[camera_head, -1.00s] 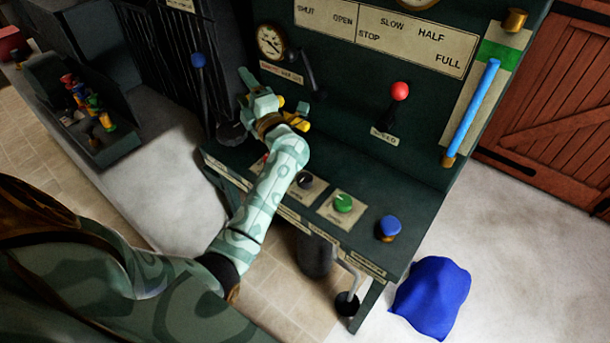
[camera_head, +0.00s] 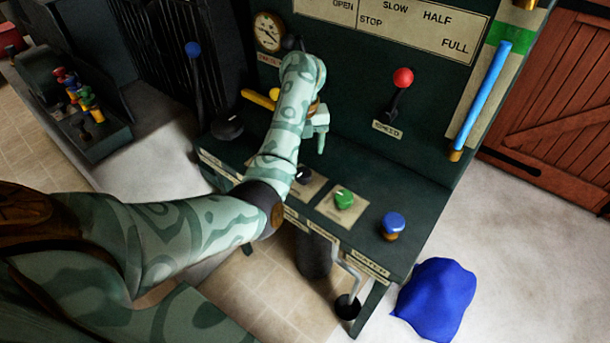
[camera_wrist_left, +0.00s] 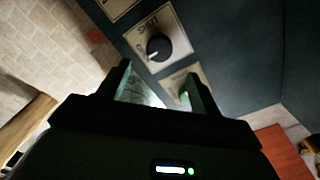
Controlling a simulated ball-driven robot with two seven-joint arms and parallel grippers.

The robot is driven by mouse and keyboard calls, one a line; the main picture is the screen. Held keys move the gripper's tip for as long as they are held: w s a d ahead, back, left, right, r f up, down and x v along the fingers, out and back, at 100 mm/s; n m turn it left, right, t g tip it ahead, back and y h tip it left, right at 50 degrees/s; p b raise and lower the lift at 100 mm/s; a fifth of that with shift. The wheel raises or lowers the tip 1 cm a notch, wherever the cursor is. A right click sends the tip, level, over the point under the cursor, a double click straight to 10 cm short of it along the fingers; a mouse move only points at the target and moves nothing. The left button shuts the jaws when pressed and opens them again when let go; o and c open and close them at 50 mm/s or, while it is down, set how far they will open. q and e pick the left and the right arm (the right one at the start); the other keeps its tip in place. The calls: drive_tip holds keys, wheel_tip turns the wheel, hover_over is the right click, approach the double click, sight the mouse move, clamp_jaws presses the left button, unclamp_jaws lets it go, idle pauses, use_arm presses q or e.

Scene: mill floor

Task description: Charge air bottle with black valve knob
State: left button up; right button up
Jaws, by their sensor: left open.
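The black valve knob (camera_head: 303,174) sits on a pale plate on the green console's sloping front panel, left of a green knob (camera_head: 344,198). In the left wrist view the black knob (camera_wrist_left: 158,47) has a white pointer line, and its plate reads SHUT. My left gripper (camera_head: 315,145) hangs above the panel, fingers pointing down, just above and beyond the black knob. In the wrist view its fingers are apart with no knob held between them, and the knob lies ahead of the tips. A dark cylinder (camera_head: 314,256) stands under the console; I cannot tell if it is the air bottle. My right gripper is out of view.
A red-knobbed speed lever (camera_head: 402,80), a blue knob (camera_head: 393,224) and a blue tube (camera_head: 483,95) are to the right. A blue-topped lever (camera_head: 193,50) and a round gauge (camera_head: 268,32) are to the left. A blue cloth-like heap (camera_head: 436,298) lies on the floor.

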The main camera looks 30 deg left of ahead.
sight(303, 172)
use_arm(q)
wheel_tip(303, 172, down, 9)
drive_tip(key=b, duration=0.4)
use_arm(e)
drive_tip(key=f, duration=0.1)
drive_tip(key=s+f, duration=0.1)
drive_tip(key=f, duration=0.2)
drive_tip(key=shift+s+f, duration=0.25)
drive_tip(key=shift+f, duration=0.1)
use_arm(q)
drive_tip(key=shift+r, duration=0.1)
drive_tip(key=c, duration=1)
